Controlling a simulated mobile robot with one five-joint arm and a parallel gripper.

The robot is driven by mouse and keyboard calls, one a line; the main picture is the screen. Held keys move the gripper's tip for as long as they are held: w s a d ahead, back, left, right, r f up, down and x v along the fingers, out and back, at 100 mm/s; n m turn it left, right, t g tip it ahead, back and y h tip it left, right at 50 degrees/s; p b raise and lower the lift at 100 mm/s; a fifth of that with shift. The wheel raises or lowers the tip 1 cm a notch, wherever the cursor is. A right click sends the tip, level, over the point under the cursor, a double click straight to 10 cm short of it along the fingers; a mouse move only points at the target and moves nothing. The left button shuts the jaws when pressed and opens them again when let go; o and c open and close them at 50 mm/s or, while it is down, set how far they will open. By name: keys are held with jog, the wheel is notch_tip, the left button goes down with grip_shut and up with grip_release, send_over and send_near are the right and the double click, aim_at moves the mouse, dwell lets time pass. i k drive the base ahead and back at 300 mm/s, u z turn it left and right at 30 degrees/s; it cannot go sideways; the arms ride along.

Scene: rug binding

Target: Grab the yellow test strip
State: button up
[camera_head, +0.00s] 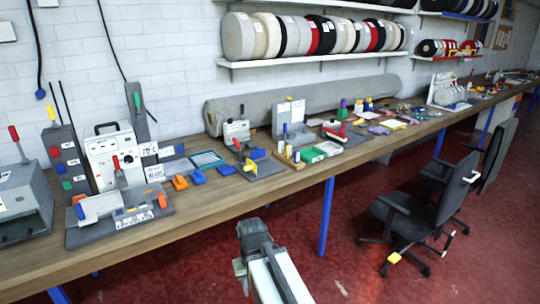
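My arm rises from the bottom edge, in front of the bench. Its dark end, which seems to be my gripper (254,236), is below the bench's front edge and well apart from the yellow piece. I cannot make out its fingers or anything held.
Machines with levers (112,160) crowd the bench's left side. A long grey roll (310,98) lies along the back. A dark office chair (425,215) stands on the red floor (320,265) at right. Blue bench legs (326,215) reach down. Floor between my arm and the chair is clear.

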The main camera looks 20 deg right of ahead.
aim_at(289, 147)
jog(key=u, duration=0.1)
jog(key=i, duration=1)
jog(key=z, duration=0.1)
